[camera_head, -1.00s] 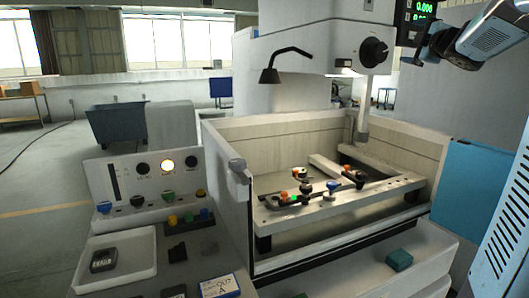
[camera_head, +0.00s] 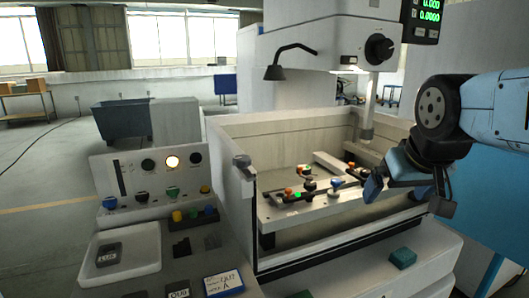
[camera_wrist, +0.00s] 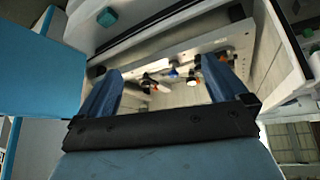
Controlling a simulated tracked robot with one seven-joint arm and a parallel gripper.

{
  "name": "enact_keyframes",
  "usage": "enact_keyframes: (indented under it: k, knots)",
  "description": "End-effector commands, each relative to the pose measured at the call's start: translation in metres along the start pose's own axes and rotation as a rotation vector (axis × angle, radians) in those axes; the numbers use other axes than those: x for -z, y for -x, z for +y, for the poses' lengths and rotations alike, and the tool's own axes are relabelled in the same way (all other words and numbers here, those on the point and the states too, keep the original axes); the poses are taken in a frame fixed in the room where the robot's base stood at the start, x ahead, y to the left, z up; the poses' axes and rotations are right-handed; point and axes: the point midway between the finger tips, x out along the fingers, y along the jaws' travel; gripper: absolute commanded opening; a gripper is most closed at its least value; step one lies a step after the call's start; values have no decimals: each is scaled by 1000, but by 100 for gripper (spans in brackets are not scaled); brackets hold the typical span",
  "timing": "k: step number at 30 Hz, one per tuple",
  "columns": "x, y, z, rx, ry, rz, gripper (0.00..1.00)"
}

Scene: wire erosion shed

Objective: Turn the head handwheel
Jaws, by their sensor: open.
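The head handwheel (camera_head: 379,48) is a black round knob on the right part of the white machine head, above the open tank. My gripper (camera_head: 385,187) is below it and to the right, at the front right of the tank, pointing left and down. It is apart from the handwheel. In the wrist view my gripper (camera_wrist: 162,82) shows two blue fingers spread apart with nothing between them, over the tank. The handwheel cannot be made out in the wrist view.
The white tank (camera_head: 285,128) holds a work frame (camera_head: 275,211) with several coloured clamps. A vertical column (camera_head: 368,110) hangs from the head into the tank. A lamp (camera_head: 276,73) juts out on the left. A control panel (camera_head: 150,180) stands at the left front.

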Motion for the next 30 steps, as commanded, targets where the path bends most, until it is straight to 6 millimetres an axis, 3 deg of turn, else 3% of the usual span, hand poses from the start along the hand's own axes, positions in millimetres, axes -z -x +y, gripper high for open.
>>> enact_keyframes:
  k: [3,6,10,13,17,23,30]
  knots:
    - [-22,0,-10,35,-20,-51,100]
    - [-28,-1,-13,44,-26,-68,100]
    - [-25,0,-14,52,-50,-71,100]
    - [-9,1,-18,82,-147,-77,100]
    - [33,4,-24,164,-401,-93,100]
    - [120,8,-22,333,-876,-121,100]
    - [233,10,11,573,-1416,-162,100]
